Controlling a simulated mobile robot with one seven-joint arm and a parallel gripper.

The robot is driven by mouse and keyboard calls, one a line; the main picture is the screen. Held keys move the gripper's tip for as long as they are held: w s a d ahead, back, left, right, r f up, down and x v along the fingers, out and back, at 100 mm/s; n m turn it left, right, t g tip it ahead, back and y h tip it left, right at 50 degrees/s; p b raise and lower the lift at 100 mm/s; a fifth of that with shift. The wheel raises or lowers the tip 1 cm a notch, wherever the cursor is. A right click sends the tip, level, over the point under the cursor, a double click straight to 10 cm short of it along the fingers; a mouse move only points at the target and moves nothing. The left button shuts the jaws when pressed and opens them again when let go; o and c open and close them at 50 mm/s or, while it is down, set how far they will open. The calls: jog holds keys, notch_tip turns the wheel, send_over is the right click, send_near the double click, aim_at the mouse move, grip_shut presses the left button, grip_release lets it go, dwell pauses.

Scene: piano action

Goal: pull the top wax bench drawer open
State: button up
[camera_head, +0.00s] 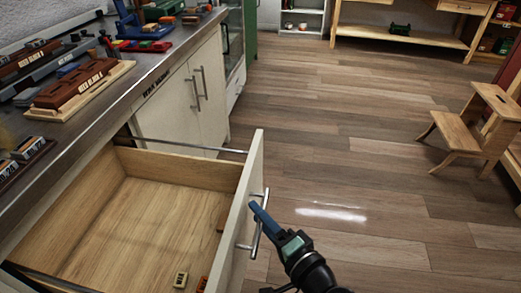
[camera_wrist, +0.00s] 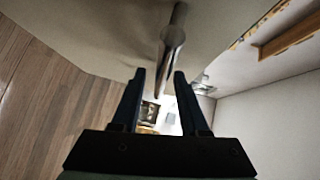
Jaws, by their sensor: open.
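The top wax bench drawer (camera_head: 135,215) is pulled out from the bench in the head view, with its wooden inside showing. Its white front (camera_head: 243,190) carries a metal bar handle (camera_head: 257,226). My gripper (camera_head: 256,208) is at the upper part of the handle, on the outer side of the front. In the wrist view the handle (camera_wrist: 173,50) runs down toward the space between the two dark fingers of my gripper (camera_wrist: 160,78). The fingers are apart, and I cannot tell whether either touches the handle.
Small blocks (camera_head: 181,280) lie in the drawer. The bench top (camera_head: 110,100) holds tools and wooden trays. A white cabinet (camera_head: 185,100) stands beyond the drawer. A wooden step stool (camera_head: 480,125) is at right. The wooden floor (camera_head: 340,150) between is clear.

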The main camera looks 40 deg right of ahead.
jog(key=s+a+r+p, duration=0.1)
jog(key=s, duration=1.1)
jog(key=shift+s+a+r, duration=0.3)
jog(key=shift+a+r, duration=0.05)
jog(key=shift+r, duration=0.05)
jog(key=w+a+r+n+t+y, duration=0.1)
jog(key=w+a+r+n, duration=0.4)
jog(key=r, duration=0.4)
jog(key=w+a+r+n+t, duration=0.2)
jog(key=w+r+n, duration=0.1)
jog(key=w+r, duration=0.5)
jog(key=w+a+r+n+t+y, duration=0.1)
jog(key=w+a+r+n, duration=0.4)
jog(key=r, duration=0.4)
jog(key=s+a+r+n+t+p, duration=0.15)
jog(key=a+r, duration=0.25)
jog(key=r, duration=0.5)
jog(key=s+a+r+n+t, duration=0.2)
jog(key=s+a+r+t, duration=0.15)
jog(key=r, duration=0.65)
jog(key=s+a+r+n+t+p, duration=0.15)
jog(key=a+r, duration=0.25)
jog(key=r, duration=0.5)
notch_tip(320, 180, up, 25)
jog(key=p, duration=2.4)
jog(key=shift+s+t, duration=0.2)
jog(key=shift+t, duration=0.15)
